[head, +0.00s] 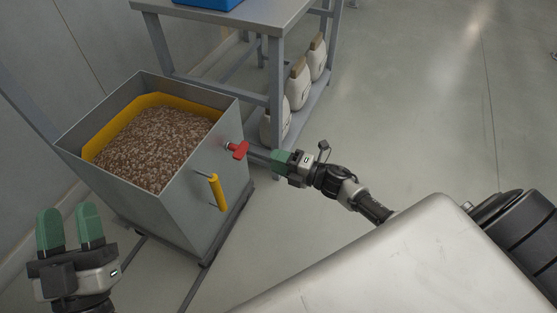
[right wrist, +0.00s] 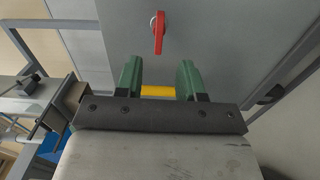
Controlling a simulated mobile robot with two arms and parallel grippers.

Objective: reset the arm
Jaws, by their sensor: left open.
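My left gripper (head: 68,225) is open and empty at the lower left in the head view, in front of the bin. My right gripper (head: 278,160) reaches toward the bin's side near the red valve handle (head: 238,149). In the right wrist view its green fingers (right wrist: 159,78) stand apart. A yellow handle (right wrist: 158,91) shows in the gap between them, beyond the fingers, and the red handle (right wrist: 158,34) is above it. In the head view the yellow handle (head: 217,192) stands upright on the bin wall, apart from my right gripper.
The grey bin (head: 190,222) is filled with brown pellets (head: 155,148) inside a yellow band. A grey metal table (head: 230,22) with a blue crate (head: 207,3) stands behind it. The floor at right is clear.

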